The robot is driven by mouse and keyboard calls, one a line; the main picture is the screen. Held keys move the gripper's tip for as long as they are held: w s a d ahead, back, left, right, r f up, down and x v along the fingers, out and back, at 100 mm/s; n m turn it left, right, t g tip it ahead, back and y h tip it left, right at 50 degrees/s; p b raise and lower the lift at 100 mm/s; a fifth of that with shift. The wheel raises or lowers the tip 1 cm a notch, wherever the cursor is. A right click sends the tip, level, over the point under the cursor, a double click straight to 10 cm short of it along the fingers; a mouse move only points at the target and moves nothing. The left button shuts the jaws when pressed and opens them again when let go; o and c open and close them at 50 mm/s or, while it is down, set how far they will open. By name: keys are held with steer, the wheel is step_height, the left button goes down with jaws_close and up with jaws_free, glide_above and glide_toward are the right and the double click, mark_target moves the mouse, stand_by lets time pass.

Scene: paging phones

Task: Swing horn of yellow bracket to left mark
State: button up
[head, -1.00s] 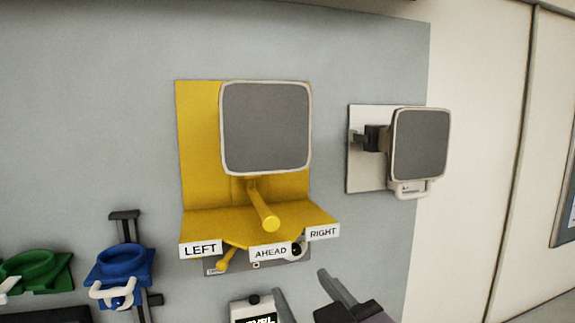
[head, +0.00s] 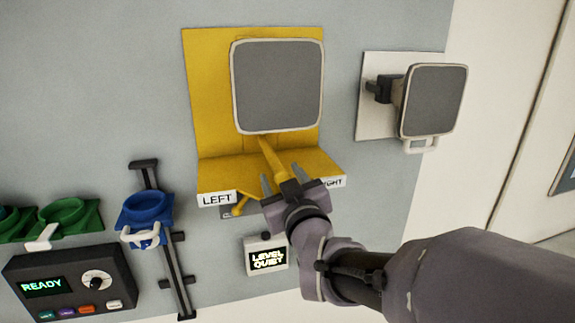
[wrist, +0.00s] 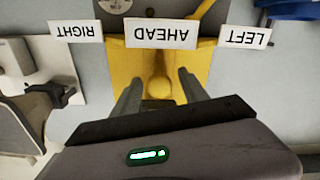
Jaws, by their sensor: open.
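The yellow bracket (head: 208,100) is fixed to the grey wall panel and carries a square grey-faced horn (head: 277,86). A yellow handle (head: 272,157) slopes down from under the horn toward the AHEAD mark. The LEFT mark (head: 217,199) is on the front left edge of the bracket's shelf, and the RIGHT mark is partly covered by my arm. My gripper (head: 279,182) is open at the handle's lower end. In the wrist view, the handle's rounded end (wrist: 159,87) sits between the two open fingers, below the AHEAD label (wrist: 161,34). Contact cannot be told.
A second grey horn (head: 434,100) on a white bracket is to the right.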

steer(key=shift+s, duration=0.1)
jaws_close()
stand_by(1.3)
